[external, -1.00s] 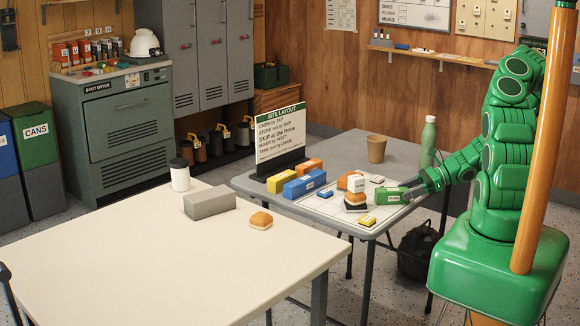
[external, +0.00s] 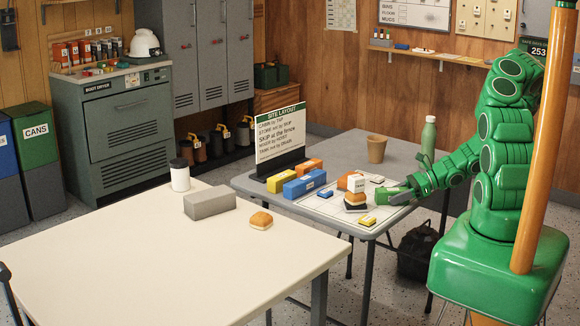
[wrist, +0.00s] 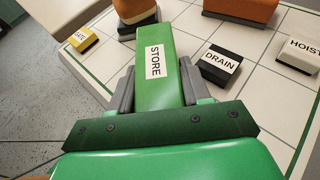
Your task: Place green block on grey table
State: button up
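The green block (external: 384,194), labelled STORE in the wrist view (wrist: 155,65), lies at the near right of the white gridded board (external: 335,208). The board lies on the grey table (external: 345,147). My gripper (external: 396,197) is low over the board at the block's right end. In the wrist view, my gripper (wrist: 158,68) has one finger on each side of the block, very close to its sides. I cannot tell if the fingers press on it, and their inner faces are hidden. The block appears to rest on the board.
The cream table (external: 150,260) has free room.

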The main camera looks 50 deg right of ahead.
aim_at(397, 189)
jog(key=shift+c, duration=1.1)
jog(key=shift+r, duration=0.1)
jog(key=shift+r, duration=4.9)
jog(key=w+a+r+m+t+h, duration=0.1)
jog(key=w+a+r, duration=0.35)
jog(key=w, duration=0.35)
jog(key=w+a+r+m+t+h, duration=0.1)
jog(key=w+a+r+m+h, duration=0.15)
jog(key=w+r, duration=0.5)
jog(key=w+a+r+m+t+h, duration=0.1)
jog(key=w+a+r, duration=0.3)
jog(key=w, duration=0.5)
jog(key=w+a+r+m+h, duration=0.1)
jog(key=w+a+r, duration=0.3)
jog(key=a+r, duration=0.4)
jog(key=shift+w+r, duration=0.2)
jog(key=shift+r, duration=0.55)
jog(key=shift+f, duration=0.1)
